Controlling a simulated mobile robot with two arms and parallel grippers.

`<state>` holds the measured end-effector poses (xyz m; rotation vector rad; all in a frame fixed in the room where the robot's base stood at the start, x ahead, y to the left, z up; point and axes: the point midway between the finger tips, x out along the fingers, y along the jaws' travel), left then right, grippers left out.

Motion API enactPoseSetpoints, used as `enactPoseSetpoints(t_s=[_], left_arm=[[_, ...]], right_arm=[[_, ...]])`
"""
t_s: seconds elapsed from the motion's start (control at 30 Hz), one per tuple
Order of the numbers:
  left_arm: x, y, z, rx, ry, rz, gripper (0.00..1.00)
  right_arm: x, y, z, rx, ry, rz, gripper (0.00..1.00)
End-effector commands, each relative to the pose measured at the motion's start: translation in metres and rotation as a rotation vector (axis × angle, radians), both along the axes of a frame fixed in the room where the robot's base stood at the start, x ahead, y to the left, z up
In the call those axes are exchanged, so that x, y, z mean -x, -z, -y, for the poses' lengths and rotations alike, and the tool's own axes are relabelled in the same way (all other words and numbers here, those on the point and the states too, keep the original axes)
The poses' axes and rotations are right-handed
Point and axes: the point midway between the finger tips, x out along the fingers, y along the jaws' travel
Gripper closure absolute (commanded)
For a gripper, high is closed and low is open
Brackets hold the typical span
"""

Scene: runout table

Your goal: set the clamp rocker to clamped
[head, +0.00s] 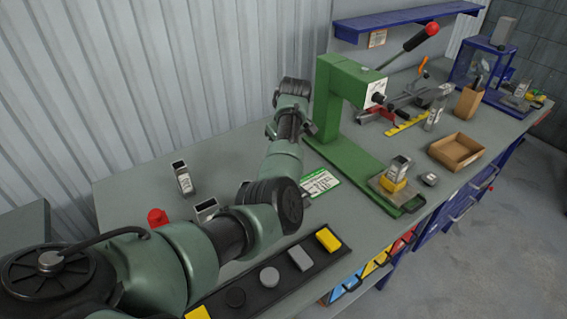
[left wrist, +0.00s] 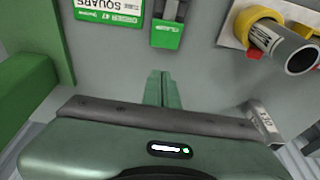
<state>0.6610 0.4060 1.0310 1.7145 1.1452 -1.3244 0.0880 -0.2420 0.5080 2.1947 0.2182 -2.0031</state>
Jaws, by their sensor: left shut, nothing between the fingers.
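In the left wrist view my left gripper (left wrist: 161,76) is shut with nothing between its fingers, over the grey bench top. A small grey fixture with a bright green face (left wrist: 168,33) lies just beyond the fingertips, apart from them. It may be the clamp rocker, but its position cannot be read. My arm seems to hide it in the head view, where the left fingertips are not clear either. The green press (head: 335,95), with a red-knobbed lever, stands right of my arm. My right gripper is not in view.
An order card (head: 320,183) lies by the press base. A tube in a yellow collar (left wrist: 268,35) rests on a plate, and another tube (head: 184,180) stands at the left. A black tray (head: 285,290) lines the front edge. A wooden box (head: 456,150) stands right.

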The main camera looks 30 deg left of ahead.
Motion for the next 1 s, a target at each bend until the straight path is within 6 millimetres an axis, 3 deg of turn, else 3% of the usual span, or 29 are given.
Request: enactPoseSetpoints(t_s=[0.2,0.33,1.0], left_arm=[[-0.001,-0.038,-0.001,-0.001,-0.001,0.004,1.0],[-0.001,-0.051,-0.002,-0.001,-0.001,0.002,1.0],[-0.001,-0.056,-0.001,-0.001,0.0,0.0,1.0]], right_arm=[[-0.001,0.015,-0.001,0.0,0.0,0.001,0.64],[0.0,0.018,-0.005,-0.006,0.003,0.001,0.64],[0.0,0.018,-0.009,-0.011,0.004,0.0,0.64]])
